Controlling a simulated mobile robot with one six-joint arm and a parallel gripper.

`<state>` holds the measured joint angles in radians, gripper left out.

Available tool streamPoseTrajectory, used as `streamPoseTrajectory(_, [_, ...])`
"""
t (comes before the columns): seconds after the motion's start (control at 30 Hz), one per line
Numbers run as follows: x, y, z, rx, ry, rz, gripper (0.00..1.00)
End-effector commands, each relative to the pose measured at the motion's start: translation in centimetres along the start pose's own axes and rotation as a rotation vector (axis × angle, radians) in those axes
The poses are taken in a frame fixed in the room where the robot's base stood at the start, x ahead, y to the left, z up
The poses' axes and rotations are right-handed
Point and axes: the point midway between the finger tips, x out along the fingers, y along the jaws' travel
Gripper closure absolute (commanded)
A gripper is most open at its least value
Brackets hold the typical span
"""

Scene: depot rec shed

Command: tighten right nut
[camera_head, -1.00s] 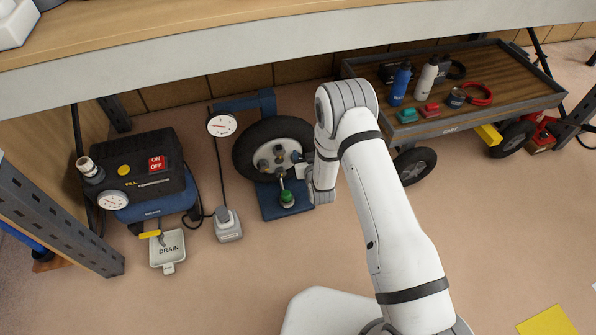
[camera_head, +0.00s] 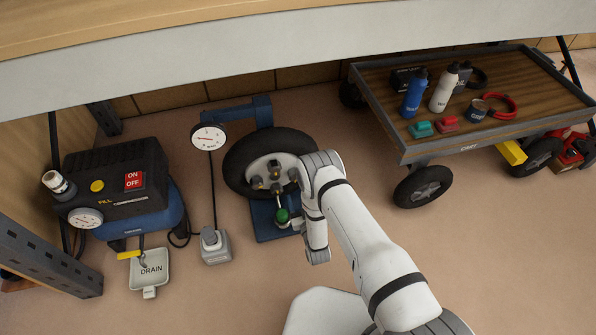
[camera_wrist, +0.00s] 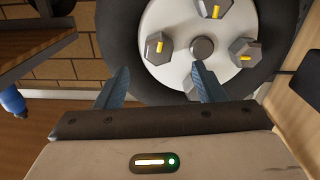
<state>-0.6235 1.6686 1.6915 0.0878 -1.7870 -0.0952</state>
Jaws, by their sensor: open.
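A black-tyred wheel (camera_head: 238,166) with a pale hub (camera_head: 261,167) stands upright on a blue base. The wrist view looks upside down relative to the head view, so the right nut appears as the left hex nut (camera_wrist: 159,49), with a yellow mark. Other marked nuts are at the top (camera_wrist: 214,8) and right (camera_wrist: 243,52); a lower one is partly hidden by a finger. My gripper (camera_wrist: 160,78) is open and empty; the right nut shows between its fingers, apparently ahead of them. A green-ended rod (camera_head: 282,215) hangs below the hub in the head view.
A compressor (camera_head: 115,185) and drain tray (camera_head: 150,268) are at the left. A gauge (camera_head: 208,137) stands beside the wheel. A cart (camera_head: 470,146) with bottles is at the right. A shelf edge (camera_head: 300,55) crosses above.

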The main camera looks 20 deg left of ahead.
Motion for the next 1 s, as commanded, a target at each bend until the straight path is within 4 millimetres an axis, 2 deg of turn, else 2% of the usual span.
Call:
streamPoseTrajectory(0.13, [1.0, -0.1, 0.2, 0.000, 0.005, 0.000, 0.37])
streamPoseTrajectory(0.4, [5.4, -0.3, 0.2, 0.000, 0.007, -0.004, 0.37])
streamPoseTrajectory(0.53, [6.8, -0.4, 0.2, 0.000, 0.004, -0.006, 0.37])
streamPoseTrajectory(0.7, [7.7, -0.4, 0.0, 0.000, 0.003, -0.007, 0.37])
streamPoseTrajectory(0.9, [7.7, -0.4, 0.0, 0.000, 0.002, -0.007, 0.37])
streamPoseTrajectory(1.0, [7.7, -0.5, 0.0, 0.000, 0.002, -0.008, 0.43])
